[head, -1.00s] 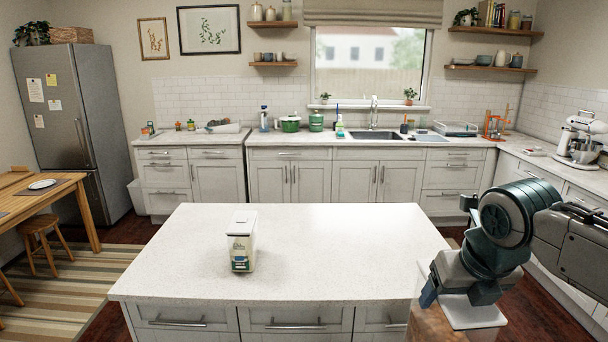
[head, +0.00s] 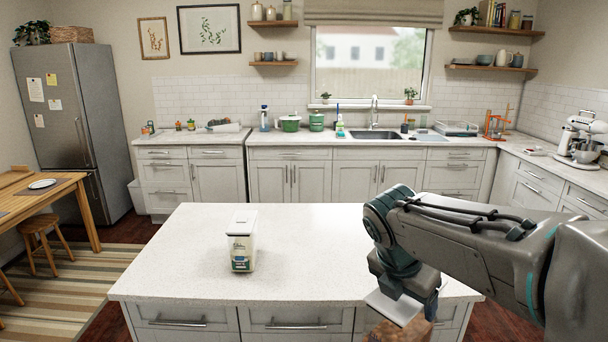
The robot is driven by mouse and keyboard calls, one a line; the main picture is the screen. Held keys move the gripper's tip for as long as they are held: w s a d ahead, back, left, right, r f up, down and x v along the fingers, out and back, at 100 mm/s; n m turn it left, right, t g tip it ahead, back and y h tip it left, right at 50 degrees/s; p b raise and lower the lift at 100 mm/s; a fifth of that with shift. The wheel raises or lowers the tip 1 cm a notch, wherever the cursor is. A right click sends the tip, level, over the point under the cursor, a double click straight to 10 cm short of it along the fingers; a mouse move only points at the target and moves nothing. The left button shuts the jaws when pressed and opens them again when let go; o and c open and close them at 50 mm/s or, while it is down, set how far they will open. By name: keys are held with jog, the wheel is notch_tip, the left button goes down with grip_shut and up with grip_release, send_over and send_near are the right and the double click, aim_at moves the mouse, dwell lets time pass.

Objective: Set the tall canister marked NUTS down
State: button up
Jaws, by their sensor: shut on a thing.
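My gripper (head: 402,290) is at the right front of the island and is shut on a canister with a white lid (head: 392,306) and brown contents (head: 402,331). The lower part of this canister is cut off by the bottom of the picture, and its label is not visible. It looks slightly turned, and it overlaps the island's front right edge in the picture. I cannot tell whether it is over the top or in front of it.
A second white-lidded canister (head: 241,246) with a pale body and a green and blue label stands upright on the white island top (head: 310,240), left of centre. The island top between it and my gripper is clear. Counters (head: 290,140) run along the back wall.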

jog(key=w+a+f+m+g+y, duration=0.1)
jog(key=w+f+m+g, duration=0.2)
jog(key=f+m, duration=1)
jog(key=w+a+f+m+g+y, duration=0.2)
jog(key=w+f+m+g, duration=0.2)
jog(key=f+m, duration=0.9)
notch_tip(320, 180, down, 5)
jog(key=shift+f, duration=0.1)
